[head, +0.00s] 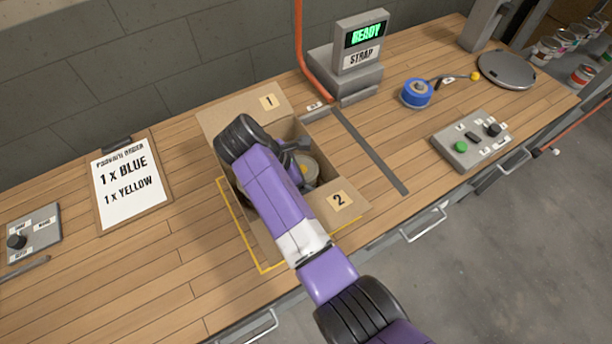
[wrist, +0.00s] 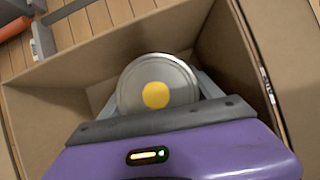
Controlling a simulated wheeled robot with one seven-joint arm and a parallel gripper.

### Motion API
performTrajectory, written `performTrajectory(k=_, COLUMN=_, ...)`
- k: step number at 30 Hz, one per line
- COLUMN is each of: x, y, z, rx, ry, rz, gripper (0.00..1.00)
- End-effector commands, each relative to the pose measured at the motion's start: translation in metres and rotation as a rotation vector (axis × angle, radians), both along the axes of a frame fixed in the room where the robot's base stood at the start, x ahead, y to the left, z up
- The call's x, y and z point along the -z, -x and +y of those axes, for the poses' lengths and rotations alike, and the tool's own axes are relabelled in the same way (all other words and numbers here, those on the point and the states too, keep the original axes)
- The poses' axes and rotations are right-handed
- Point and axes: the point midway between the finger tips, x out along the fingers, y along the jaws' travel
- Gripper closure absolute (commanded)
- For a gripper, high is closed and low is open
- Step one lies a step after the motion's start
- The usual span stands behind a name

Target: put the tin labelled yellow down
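The yellow tin (wrist: 158,84) is a round metal tin with a yellow dot on its lid. It is inside the open cardboard box (wrist: 75,68), lid up. In the head view the tin (head: 311,168) shows partly beside my arm, between the walls of the box (head: 225,118). My gripper (wrist: 158,95) reaches down into the box, with a grey finger on each side of the tin, and looks shut on it. My wrist hides much of the fingers and the tin's lower part, so I cannot tell whether the tin touches the box floor.
Box flaps labelled 1 (head: 268,102) and 2 (head: 339,199) lie open. A packing order (head: 128,183) reads 1 x blue, 1 x yellow. The strap machine (head: 345,75) shows READY. A blue reel (head: 416,93) and a button panel (head: 472,141) stand at right.

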Motion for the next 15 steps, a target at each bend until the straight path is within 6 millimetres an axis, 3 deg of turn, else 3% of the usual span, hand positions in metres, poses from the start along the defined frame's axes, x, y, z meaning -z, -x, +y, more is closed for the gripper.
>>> performTrajectory(k=3, x=-0.0001, y=0.0, z=-0.0002, rx=0.0, ry=0.0, rz=0.0, gripper=0.07)
performTrajectory(k=15, x=-0.0062, y=0.0004, z=0.0022, rx=0.0, ry=-0.001, rz=-0.002, gripper=0.07)
